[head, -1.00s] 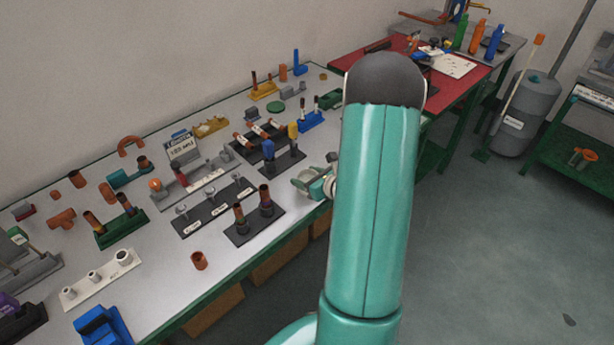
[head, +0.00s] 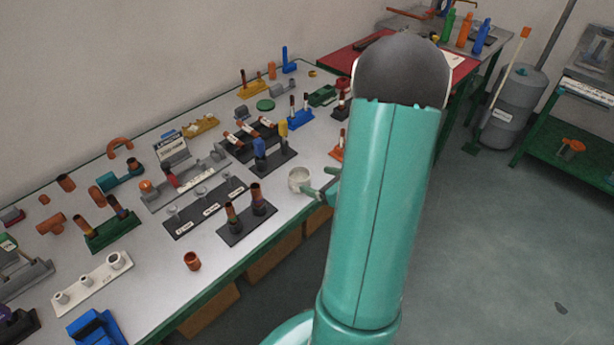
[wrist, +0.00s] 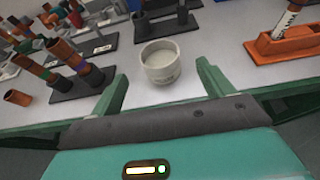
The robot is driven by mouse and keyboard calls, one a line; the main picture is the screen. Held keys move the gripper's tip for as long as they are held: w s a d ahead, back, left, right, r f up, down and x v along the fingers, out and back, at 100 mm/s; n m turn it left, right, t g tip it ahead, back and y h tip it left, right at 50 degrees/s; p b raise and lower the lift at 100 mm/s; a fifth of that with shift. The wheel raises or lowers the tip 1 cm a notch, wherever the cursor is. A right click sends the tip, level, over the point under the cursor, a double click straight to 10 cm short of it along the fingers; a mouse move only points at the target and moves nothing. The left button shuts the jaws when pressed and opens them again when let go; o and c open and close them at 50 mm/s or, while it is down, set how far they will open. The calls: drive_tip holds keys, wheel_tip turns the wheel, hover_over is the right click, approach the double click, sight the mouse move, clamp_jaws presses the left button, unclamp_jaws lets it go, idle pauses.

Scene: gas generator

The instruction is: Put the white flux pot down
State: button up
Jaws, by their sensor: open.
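The white flux pot (wrist: 160,64) stands upright on the grey bench top near its front edge, in the wrist view. It also shows in the head view (head: 299,180), just left of my gripper's fingers. My gripper (wrist: 160,86) is open, with its two green fingers apart. The pot sits just beyond the fingertips, in line with the gap between them, and appears free of them. In the head view my gripper (head: 326,185) is partly hidden behind my arm.
A dark stand with copper pipe pieces (head: 247,215) is left of the pot. An orange holder (wrist: 290,42) is to its right in the wrist view. The grey bench (head: 150,290) carries many fittings. A red-topped table (head: 345,62) stands behind.

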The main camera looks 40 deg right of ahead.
drive_tip(key=a+r+n+g+y, duration=0.35)
drive_tip(key=a+r+n, duration=0.25)
drive_tip(key=a+n, duration=0.45)
drive_tip(key=a+r+n+g+y, duration=0.35)
drive_tip(key=a+r+n, duration=0.3)
drive_tip(key=a, duration=0.65)
drive_tip(key=s+a+r+n+g+h, duration=0.1)
drive_tip(key=s+a+r+n+h, duration=0.6)
drive_tip(key=n, duration=1.1)
wheel_tip(320, 180, up, 3)
drive_tip(key=shift+s+a+n, duration=0.4)
drive_tip(key=shift+s+a, duration=0.15)
drive_tip(key=shift+s, duration=0.05)
drive_tip(key=shift+d, duration=0.1)
